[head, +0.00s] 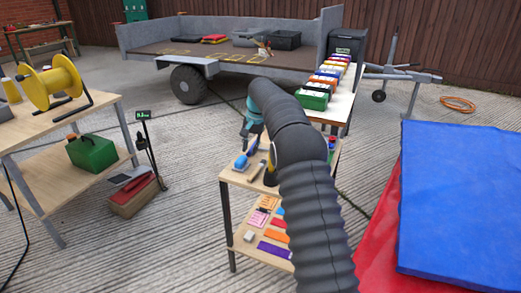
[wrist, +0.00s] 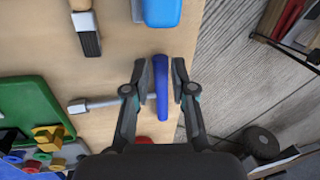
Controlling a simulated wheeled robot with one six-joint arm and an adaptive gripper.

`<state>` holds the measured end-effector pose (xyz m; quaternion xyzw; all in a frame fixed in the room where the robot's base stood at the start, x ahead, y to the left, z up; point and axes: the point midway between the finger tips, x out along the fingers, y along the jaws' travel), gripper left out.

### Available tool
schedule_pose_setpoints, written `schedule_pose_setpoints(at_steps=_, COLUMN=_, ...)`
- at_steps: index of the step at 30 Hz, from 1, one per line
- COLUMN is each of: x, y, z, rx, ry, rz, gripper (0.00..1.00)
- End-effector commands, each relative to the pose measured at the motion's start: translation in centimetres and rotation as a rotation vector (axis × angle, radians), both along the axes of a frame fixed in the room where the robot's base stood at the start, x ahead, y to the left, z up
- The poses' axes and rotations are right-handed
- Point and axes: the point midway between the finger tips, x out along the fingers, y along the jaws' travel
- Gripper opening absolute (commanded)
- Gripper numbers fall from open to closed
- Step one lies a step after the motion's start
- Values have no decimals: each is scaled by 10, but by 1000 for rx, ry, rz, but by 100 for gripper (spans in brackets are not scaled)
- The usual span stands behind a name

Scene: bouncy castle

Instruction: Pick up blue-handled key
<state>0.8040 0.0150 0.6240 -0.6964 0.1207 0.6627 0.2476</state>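The blue-handled key (wrist: 161,88) lies on the wooden table top in the wrist view. Its blue handle forms a T with a metal shaft that points left. My gripper (wrist: 163,80) is open, with one finger on each side of the blue handle. A gap shows between the handle and the fingers. In the head view my gripper (head: 247,142) is above the small wooden table (head: 236,178); my arm hides part of the table top, and I cannot make out the key there.
A light blue object (wrist: 161,12) and a brush-like tool (wrist: 88,32) lie beyond the key. A green tray (wrist: 38,105) with coloured pieces is at left. The table's right edge is close to the key. A lower shelf (head: 250,250) holds several coloured items.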

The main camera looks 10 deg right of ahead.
Motion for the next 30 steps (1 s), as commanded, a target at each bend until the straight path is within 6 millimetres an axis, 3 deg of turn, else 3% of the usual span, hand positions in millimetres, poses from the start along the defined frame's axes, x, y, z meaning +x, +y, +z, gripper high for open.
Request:
schedule_pose_setpoints(at_steps=4, x=1, y=2, z=-12, rx=0, ry=0, rz=0, gripper=25)
schedule_pose_setpoints(at_steps=11, x=1, y=2, z=-14, rx=0, ry=-1, rz=0, gripper=25)
schedule_pose_setpoints(at_steps=12, x=1, y=2, z=-14, rx=0, ry=-1, rz=0, gripper=22)
schedule_pose_setpoints(at_steps=15, x=1, y=2, z=-14, rx=0, ry=-1, rz=0, gripper=0)
schedule_pose_setpoints(at_steps=30, x=2, y=2, z=-7, rx=0, ry=-4, rz=-1, gripper=0)
